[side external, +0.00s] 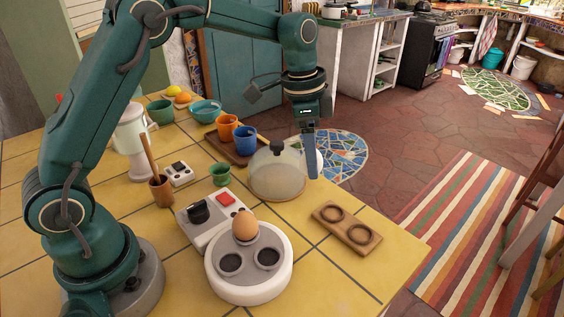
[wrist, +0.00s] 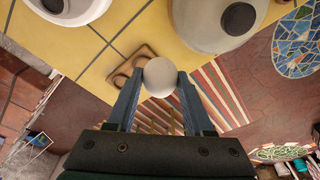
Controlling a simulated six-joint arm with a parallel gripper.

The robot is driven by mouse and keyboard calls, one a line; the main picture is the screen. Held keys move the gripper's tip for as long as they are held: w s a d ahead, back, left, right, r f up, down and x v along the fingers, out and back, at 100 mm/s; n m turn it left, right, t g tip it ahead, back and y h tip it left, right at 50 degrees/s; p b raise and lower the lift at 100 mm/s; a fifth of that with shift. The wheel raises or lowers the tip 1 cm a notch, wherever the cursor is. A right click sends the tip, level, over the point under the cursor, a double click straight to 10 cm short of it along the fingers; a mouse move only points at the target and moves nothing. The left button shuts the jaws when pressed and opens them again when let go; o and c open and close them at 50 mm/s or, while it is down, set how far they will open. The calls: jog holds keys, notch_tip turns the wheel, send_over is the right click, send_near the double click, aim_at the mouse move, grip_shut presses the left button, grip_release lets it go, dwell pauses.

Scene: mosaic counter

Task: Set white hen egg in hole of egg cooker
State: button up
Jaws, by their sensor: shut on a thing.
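My gripper (side external: 312,160) is shut on the white egg (wrist: 160,77), which sits between the two blue-grey fingertips in the wrist view. In the side view the egg (side external: 319,162) is mostly hidden behind a finger, beside the glass dome and above the far edge of the counter. The egg cooker (side external: 248,289) is a round white unit at the front. A brown egg (side external: 245,224) sits in its back hole, and its two front holes look dark and empty. Part of the cooker (wrist: 98,12) shows at the wrist view's top left.
A glass dome with a dark knob (side external: 277,179) stands between gripper and cooker. A wooden two-hole egg holder (side external: 352,239) lies empty to the right. A panel with a red button (side external: 225,198) adjoins the cooker. Cups and bowls (side external: 206,110) stand behind.

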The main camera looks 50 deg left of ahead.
jog(key=a+r, duration=0.2)
jog(key=a, duration=0.1)
jog(key=s+a+r, duration=0.1)
jog(key=a, duration=0.1)
jog(key=shift+a+r, duration=0.1)
jog(key=shift+s+a, duration=0.2)
jog(key=s+d+m, duration=0.6)
jog(key=s+d, duration=0.6)
jog(key=s, duration=0.2)
jog(key=shift+g+h, duration=0.3)
jog(key=shift+g, duration=0.1)
jog(key=shift+f, duration=3.05)
jog(key=shift+f, duration=0.95)
jog(key=o, duration=1.1)
jog(key=shift+c, duration=0.2)
